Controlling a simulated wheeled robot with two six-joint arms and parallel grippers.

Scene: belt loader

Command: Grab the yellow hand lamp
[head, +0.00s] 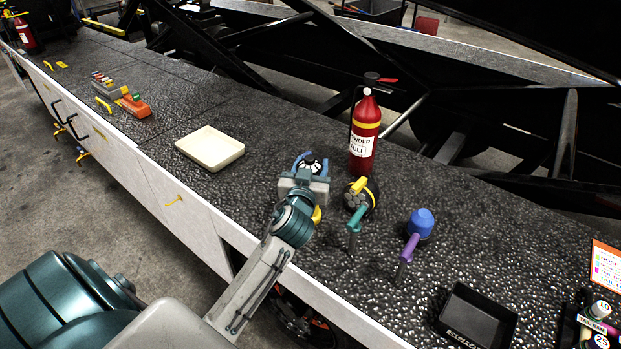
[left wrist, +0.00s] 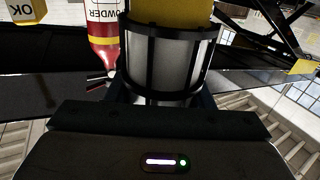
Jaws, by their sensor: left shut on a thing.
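The yellow hand lamp has a yellow body (left wrist: 172,12) and a pale lens behind a dark cage in the left wrist view, where it fills the top middle. In the head view its caged lens (head: 313,164) shows between the fingers, and a yellow part (head: 317,214) shows beside my wrist. My left gripper (head: 308,168) is shut on the lamp, with a finger on each side of it. Much of the lamp is hidden by the gripper. I cannot tell whether it touches the counter. My right gripper is not in view.
A red extinguisher (head: 364,140) stands just behind. To the right are a yellow-and-grey tool with a teal handle (head: 356,218), a blue-headed tool with a purple handle (head: 419,224) and a black tray (head: 478,316). A cream tray (head: 210,148) lies left; bare counter surrounds it.

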